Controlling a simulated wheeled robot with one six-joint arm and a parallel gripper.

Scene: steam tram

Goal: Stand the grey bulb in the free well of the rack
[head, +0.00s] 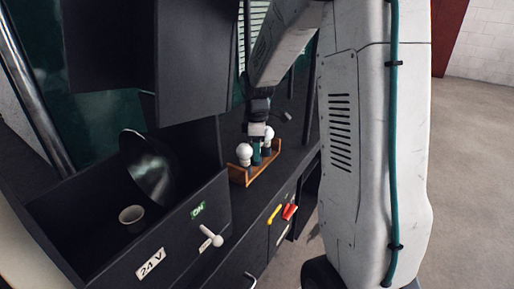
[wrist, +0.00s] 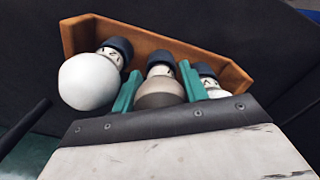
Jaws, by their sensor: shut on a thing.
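The wooden rack (head: 243,182) stands on the dark ledge; its orange-brown wall also shows in the wrist view (wrist: 85,35). A white bulb (wrist: 88,82) stands at its left and another white bulb (wrist: 228,92) at its right, partly hidden by my gripper. My gripper (wrist: 160,88) has its teal fingers shut on the grey bulb (wrist: 160,100), between the two white ones. The grey bulb's dark cap is level with its neighbours' caps in the wrist view. I cannot tell whether it is seated in the well. In the head view my gripper (head: 256,148) is over the rack's middle.
Left of the rack is an open dark bin with a black bowl-like shade (head: 150,168) and a small pale cup (head: 131,215). Below on the cabinet front are a white lever (head: 211,236), a red handle (head: 289,211) and a yellow handle (head: 274,214). Open floor lies right.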

